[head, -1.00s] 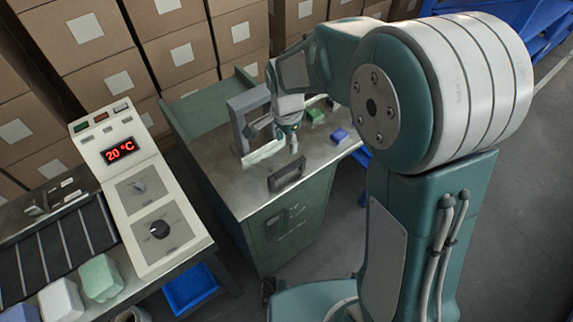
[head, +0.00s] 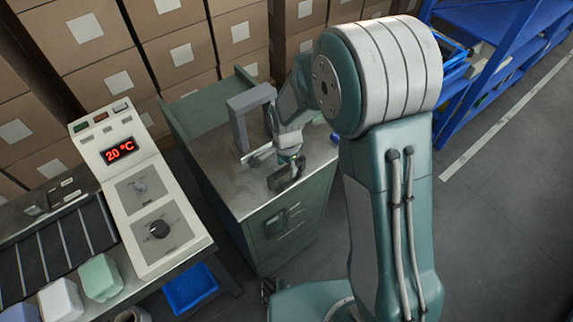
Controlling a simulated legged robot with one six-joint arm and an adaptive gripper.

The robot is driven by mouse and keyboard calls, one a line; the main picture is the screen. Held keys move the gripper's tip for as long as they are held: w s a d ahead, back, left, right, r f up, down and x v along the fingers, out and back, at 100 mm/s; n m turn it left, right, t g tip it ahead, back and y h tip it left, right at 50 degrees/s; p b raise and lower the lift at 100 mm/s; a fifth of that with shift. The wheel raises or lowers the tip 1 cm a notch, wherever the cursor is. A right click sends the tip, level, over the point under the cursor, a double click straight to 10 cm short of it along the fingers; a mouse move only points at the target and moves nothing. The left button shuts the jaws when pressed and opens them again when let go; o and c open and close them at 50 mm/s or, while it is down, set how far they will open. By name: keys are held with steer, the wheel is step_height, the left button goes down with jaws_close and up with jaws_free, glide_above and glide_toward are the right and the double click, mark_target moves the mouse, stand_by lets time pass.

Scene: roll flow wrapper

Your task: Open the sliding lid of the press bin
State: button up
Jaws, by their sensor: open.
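The press bin is a green cabinet (head: 262,237) with a metal top (head: 222,165). A dark upright handle (head: 287,181) stands near the front edge of that top, and I take the top to be the sliding lid. My gripper (head: 290,161) is open and points down at the handle, right at its upper edge. I cannot tell whether the fingers touch the handle or lie around it. The gripper hides part of the handle, and my arm covers the right side of the top.
A grey upright frame (head: 240,122) stands on the top behind the gripper. To the left is a control panel (head: 137,190) reading 20 °C, with a blue bin (head: 190,288) below. Cardboard boxes (head: 180,54) line the back. Blue shelving (head: 490,75) stands right; floor before it is clear.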

jaws_close()
steer(key=w+a, duration=0.4)
steer(key=w, duration=0.3)
steer(key=w+a, duration=0.5)
steer(key=w, duration=0.2)
steer(key=w+a, duration=0.5)
steer(key=w, duration=0.2)
steer(key=shift+w+a, duration=0.1)
steer(key=shift+a, duration=0.05)
jaws_free()
steer(key=shift+f, duration=0.1)
step_height(320, 180, up, 12)
stand_by(0.4)
